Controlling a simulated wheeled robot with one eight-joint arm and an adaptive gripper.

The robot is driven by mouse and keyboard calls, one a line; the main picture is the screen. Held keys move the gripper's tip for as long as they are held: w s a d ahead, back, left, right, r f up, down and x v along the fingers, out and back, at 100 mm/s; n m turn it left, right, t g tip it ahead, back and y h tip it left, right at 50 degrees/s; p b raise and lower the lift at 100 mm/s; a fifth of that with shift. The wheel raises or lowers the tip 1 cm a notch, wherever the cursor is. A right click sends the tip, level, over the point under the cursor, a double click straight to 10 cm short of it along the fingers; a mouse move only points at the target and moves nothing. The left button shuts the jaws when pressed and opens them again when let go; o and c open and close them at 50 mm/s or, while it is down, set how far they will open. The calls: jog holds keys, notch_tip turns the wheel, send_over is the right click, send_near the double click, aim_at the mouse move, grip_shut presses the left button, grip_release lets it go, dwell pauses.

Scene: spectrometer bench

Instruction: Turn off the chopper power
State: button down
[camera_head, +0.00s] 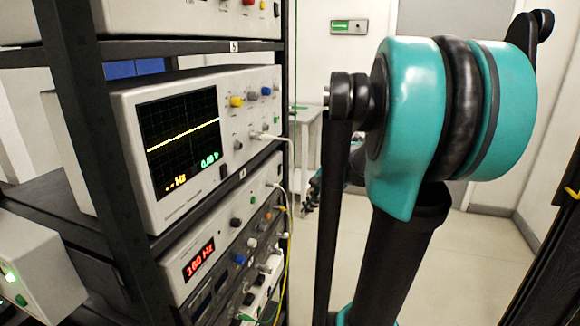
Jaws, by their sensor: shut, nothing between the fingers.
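A pale rack unit with a red lit "Hz" readout (199,259) sits on the shelf below the oscilloscope, at lower centre-left. It looks like the chopper controller, but its label is too small to read. Small knobs and switches line the right part of its face; I cannot tell which is the power switch. My gripper (309,206) is small and dark, in the background right of the rack, partly hidden behind my arm. It appears shut and empty, apart from the rack and touching no control.
An oscilloscope (214,189) with a yellow trace stands above the readout unit. More instruments with cables (287,240) are stacked below. A black rack post (91,130) stands in front. A grey table (305,114) is behind; the floor (460,255) at right is clear.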

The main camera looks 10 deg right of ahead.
jog(key=w+d+r+m+y, duration=0.1)
jog(key=w+d+r+m, duration=0.3)
jog(key=r, duration=0.2)
jog(key=w+d+r+m+t+y, duration=0.1)
jog(key=w+d+r+m+y, duration=0.1)
jog(key=r, duration=0.5)
jog(key=w+d+m, duration=0.1)
jog(key=w+m, duration=0.1)
jog(key=m, duration=0.1)
jog(key=shift+w+d+r+t+y, duration=0.3)
jog(key=shift+w+d, duration=0.05)
jog(key=shift+w, duration=0.05)
jog(key=shift+a, duration=0.1)
send_near(281, 173)
notch_tip(281, 173, down, 3)
jog(key=a, duration=0.1)
jog(key=w+a, duration=0.1)
jog(key=a, duration=0.1)
jog(key=shift+w+r, duration=0.2)
jog(key=shift+w+a, duration=0.3)
jog(key=shift+a, duration=0.15)
